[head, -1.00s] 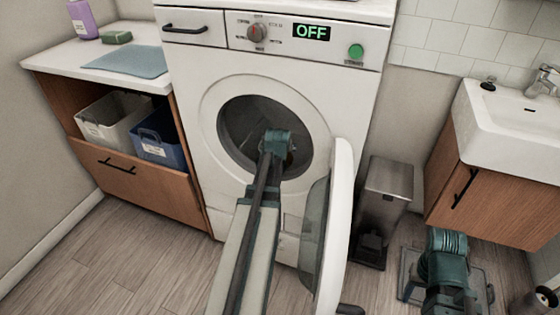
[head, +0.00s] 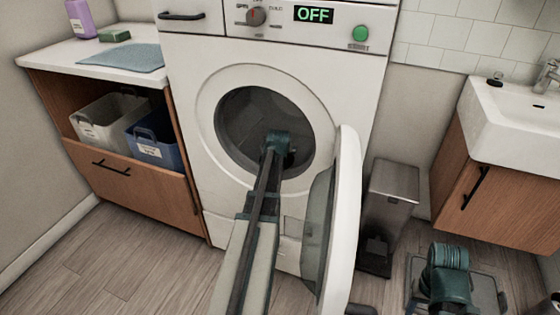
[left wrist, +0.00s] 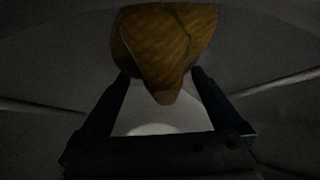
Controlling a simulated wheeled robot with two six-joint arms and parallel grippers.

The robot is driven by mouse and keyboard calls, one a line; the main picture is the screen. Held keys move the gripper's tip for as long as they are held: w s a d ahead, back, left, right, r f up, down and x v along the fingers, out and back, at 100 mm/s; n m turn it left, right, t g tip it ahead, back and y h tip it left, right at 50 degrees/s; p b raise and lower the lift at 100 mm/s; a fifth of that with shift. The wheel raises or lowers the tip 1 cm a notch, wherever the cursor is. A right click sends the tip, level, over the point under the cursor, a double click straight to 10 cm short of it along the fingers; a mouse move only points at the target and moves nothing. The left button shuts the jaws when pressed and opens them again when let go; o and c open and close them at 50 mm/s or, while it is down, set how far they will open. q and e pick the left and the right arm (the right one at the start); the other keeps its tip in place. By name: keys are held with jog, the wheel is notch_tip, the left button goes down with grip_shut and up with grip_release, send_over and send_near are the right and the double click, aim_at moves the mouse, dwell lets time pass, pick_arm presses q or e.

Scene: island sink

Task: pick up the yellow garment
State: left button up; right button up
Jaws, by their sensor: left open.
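The yellow garment (left wrist: 165,50) shows in the left wrist view as a dark yellow, folded bundle inside the dim drum. My left gripper (left wrist: 160,82) is open, with one finger on each side of the garment's lower tip. I cannot tell whether the fingers touch it. In the head view my left arm reaches through the round opening of the washing machine (head: 222,215). Its gripper and the garment are hidden there by the arm and the dark drum. In the head view part of my right arm shows at the lower right, but its gripper fingers do not show.
The washer door (head: 345,225) stands open to the right of my left arm. A metal bin (head: 392,190) is beside it. A sink (head: 520,125) is at the right. A counter (head: 60,58) with a grey (head: 98,123) and a blue basket (head: 150,150) is at the left.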

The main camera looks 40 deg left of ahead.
pick_arm(q)
jog(key=shift+r, duration=0.1)
jog(key=shift+c, duration=0.3)
pick_arm(e)
jog(key=shift+r, duration=0.1)
pick_arm(q)
jog(key=c, duration=1)
jog(key=shift+r, duration=0.1)
jog(key=shift+c, duration=0.2)
pick_arm(e)
jog(key=shift+r, duration=0.1)
